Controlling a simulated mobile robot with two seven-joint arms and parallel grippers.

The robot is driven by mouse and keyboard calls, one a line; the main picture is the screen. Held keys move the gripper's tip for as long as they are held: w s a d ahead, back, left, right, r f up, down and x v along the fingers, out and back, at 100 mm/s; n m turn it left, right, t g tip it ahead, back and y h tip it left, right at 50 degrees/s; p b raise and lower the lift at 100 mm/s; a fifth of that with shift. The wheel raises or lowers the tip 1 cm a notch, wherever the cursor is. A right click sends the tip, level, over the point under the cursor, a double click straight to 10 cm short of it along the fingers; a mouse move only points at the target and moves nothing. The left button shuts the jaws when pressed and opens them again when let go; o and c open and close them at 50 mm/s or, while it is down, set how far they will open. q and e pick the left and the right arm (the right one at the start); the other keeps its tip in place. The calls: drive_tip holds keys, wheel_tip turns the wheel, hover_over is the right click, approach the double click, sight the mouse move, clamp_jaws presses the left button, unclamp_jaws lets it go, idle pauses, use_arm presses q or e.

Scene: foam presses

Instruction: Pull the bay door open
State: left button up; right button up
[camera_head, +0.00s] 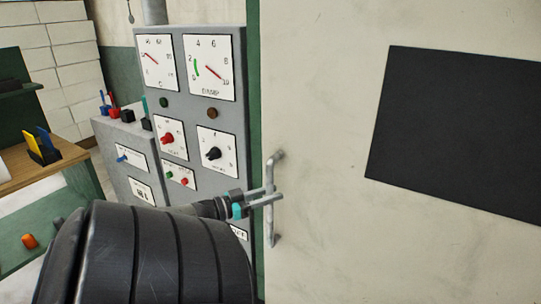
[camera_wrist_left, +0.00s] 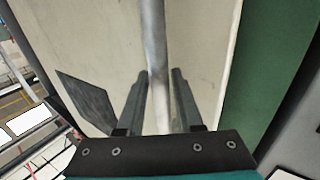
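The bay door (camera_head: 330,230) is a large pale panel filling the right of the head view; it also shows in the left wrist view (camera_wrist_left: 205,60). Its upright grey bar handle (camera_head: 270,228) is near the door's left edge. My left gripper (camera_head: 279,197) reaches the handle from the left at mid-height. In the left wrist view the handle (camera_wrist_left: 154,35) runs between the two fingers (camera_wrist_left: 160,75), very close to both tips. I cannot tell whether they press on it. The door looks flush with its green frame (camera_wrist_left: 270,60). My right gripper is not in view.
A grey control cabinet (camera_head: 225,120) with dials and knobs stands just left of the door. A dark panel (camera_head: 460,130) is on the door. A wooden bench (camera_head: 40,172) with pen holders is at the far left.

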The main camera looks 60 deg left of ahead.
use_arm(q)
drive_tip(key=o, duration=0.3)
drive_tip(key=s, duration=1.5)
drive_tip(key=shift+s+d, duration=0.1)
